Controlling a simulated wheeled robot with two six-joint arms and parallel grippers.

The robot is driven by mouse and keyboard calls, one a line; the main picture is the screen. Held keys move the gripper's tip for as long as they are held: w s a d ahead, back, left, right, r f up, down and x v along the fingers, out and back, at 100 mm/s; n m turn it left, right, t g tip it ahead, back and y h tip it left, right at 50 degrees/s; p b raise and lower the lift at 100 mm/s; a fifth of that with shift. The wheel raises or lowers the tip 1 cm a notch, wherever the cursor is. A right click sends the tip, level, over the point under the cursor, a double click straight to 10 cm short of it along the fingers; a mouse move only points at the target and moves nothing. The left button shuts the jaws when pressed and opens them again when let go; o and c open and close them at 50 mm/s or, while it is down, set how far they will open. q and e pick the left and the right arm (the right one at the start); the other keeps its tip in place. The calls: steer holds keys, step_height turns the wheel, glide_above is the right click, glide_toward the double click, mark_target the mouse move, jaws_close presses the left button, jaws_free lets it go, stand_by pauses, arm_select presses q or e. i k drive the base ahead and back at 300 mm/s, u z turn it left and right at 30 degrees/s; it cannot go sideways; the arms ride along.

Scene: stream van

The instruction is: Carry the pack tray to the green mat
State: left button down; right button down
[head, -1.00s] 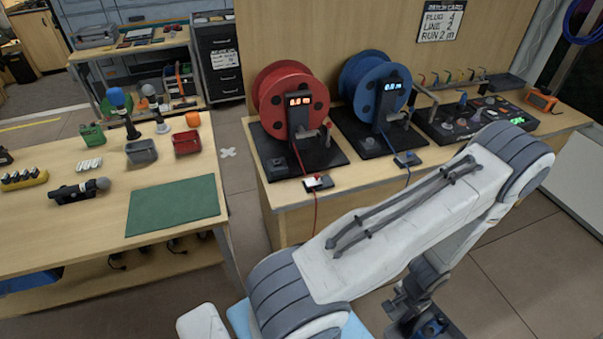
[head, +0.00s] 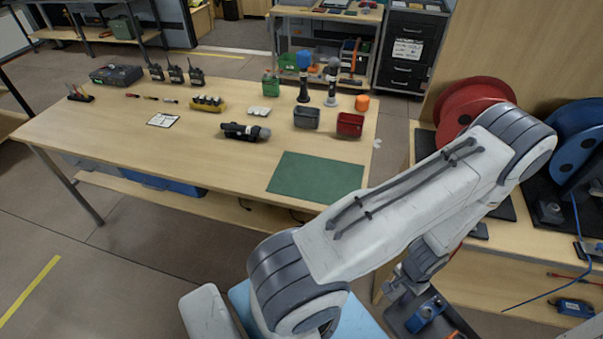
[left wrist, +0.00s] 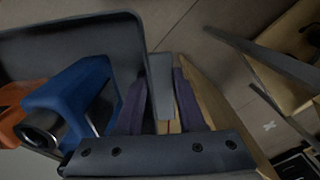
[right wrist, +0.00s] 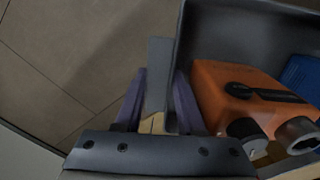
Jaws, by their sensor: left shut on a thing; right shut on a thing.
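The pack tray is dark grey; part of it (head: 398,318) shows at the bottom of the head view, below my arm. In the left wrist view its wall (left wrist: 75,28) is at upper left, with a blue item (left wrist: 75,92) and an orange item (left wrist: 14,112) inside. My left gripper (left wrist: 160,85) is shut on the tray's edge. In the right wrist view my right gripper (right wrist: 160,85) is shut on the opposite edge of the tray (right wrist: 225,35), beside the orange item. The green mat (head: 316,177) lies bare on the wooden table's near right corner.
A bench with red (head: 470,100) and blue cable reels stands at right. Floor shows between table and bench.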

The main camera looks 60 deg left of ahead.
mark_target(318, 177)
steer(key=u, duration=1.15)
